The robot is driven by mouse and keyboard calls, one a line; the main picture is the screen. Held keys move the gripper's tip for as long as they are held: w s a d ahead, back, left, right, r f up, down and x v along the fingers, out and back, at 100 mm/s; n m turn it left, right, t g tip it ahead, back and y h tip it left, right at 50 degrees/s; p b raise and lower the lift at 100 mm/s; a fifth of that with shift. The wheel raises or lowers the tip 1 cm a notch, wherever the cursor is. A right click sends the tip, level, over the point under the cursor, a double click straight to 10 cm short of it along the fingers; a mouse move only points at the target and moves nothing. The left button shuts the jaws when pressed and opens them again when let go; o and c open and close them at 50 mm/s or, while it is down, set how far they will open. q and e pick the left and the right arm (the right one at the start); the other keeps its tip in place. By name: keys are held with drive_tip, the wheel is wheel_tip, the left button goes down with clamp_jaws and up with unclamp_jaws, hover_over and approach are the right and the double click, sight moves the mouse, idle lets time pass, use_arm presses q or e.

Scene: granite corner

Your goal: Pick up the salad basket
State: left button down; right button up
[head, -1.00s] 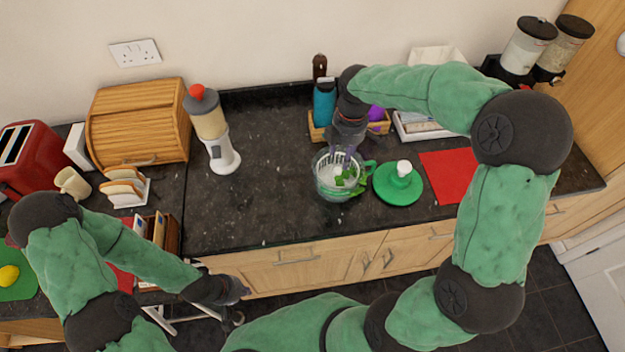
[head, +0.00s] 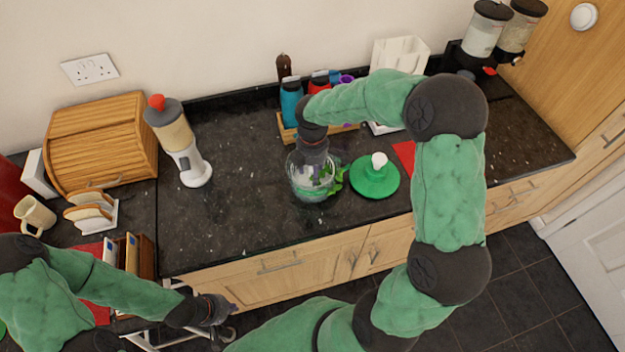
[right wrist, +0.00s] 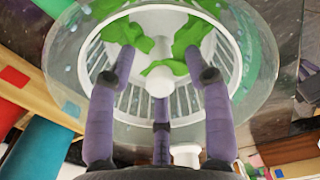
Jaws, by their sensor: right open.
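The white slotted salad basket (right wrist: 185,103) sits inside a clear bowl (head: 305,190) on the dark counter, with green leaves (right wrist: 170,66) in it. The basket is mostly hidden in the head view by my right gripper (head: 316,172). That gripper is over the bowl, pointing down. In the right wrist view its purple fingers (right wrist: 160,78) are spread, open, and reach over the basket's inside; I cannot tell whether they touch it. The green lid (head: 374,180) with a white knob lies just right of the bowl. My left gripper (head: 232,318) hangs low at the counter's front, its jaws unclear.
A wooden rack (head: 290,130) with bottles stands behind the bowl. A white-based dispenser with a red top (head: 180,140) and a wooden bread bin (head: 100,145) stand left. A red mat (head: 404,155) lies right, partly behind my arm. The counter left of the bowl is clear.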

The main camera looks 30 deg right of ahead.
drive_tip(key=shift+f, duration=0.65)
drive_tip(key=shift+r, duration=0.1)
clamp_jaws()
wheel_tip(320, 180, up, 18)
drive_tip(key=p, duration=0.3)
drive_tip(key=shift+p, duration=0.3)
